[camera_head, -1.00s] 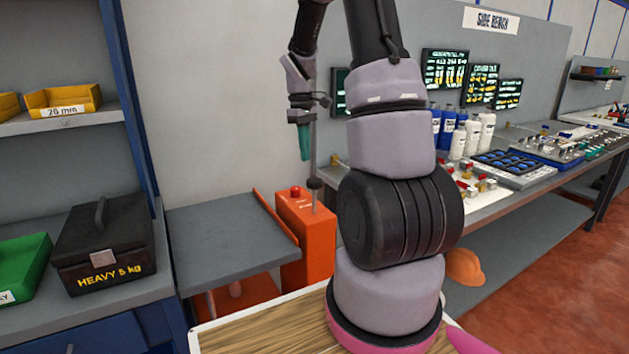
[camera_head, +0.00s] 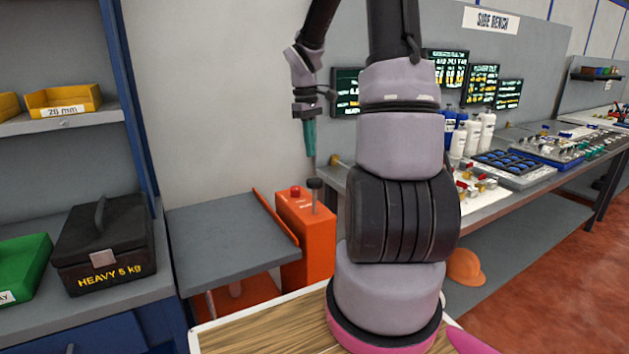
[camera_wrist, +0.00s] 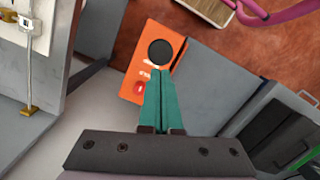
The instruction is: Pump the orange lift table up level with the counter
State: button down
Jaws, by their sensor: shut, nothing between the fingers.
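The orange lift table has a grey top (camera_head: 225,238) and an orange pump housing (camera_head: 305,235) with a red button (camera_head: 295,192). A black round knob (camera_head: 314,184) stands on a short rod above the housing. The grey counter (camera_head: 135,285) adjoins the top on the left; I cannot tell exactly how their heights compare. My gripper (camera_head: 311,154) is shut and empty, its teal fingers pointing down above the knob. In the wrist view, the fingertips (camera_wrist: 160,73) appear just beside the black knob (camera_wrist: 160,53); contact cannot be told.
A black box marked HEAVY 5 kg (camera_head: 105,245) and a green bin (camera_head: 22,268) sit on the counter. The side bench (camera_head: 500,205) with bottles and trays runs along the right. An orange helmet (camera_head: 465,267) lies under it. The lift table's top is bare.

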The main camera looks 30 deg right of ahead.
aim_at(313, 179)
jog(key=f, duration=0.6)
jog(key=shift+s+d, duration=0.1)
jog(key=shift+s, duration=0.2)
jog(key=shift+f, duration=0.1)
notch_tip(313, 179, down, 9)
jog(key=shift+r, duration=0.2)
jog(key=shift+w+a+r, duration=0.2)
jog(key=shift+w, duration=0.3)
jog(key=shift+w+a+r, duration=0.15)
jog(key=shift+w+a, duration=0.05)
jog(key=shift+w, duration=0.25)
jog(key=shift+w+a+r, duration=0.2)
jog(key=shift+w, duration=0.3)
notch_tip(313, 179, up, 11)
jog(key=shift+w+a, duration=0.2)
jog(key=shift+w, duration=0.25)
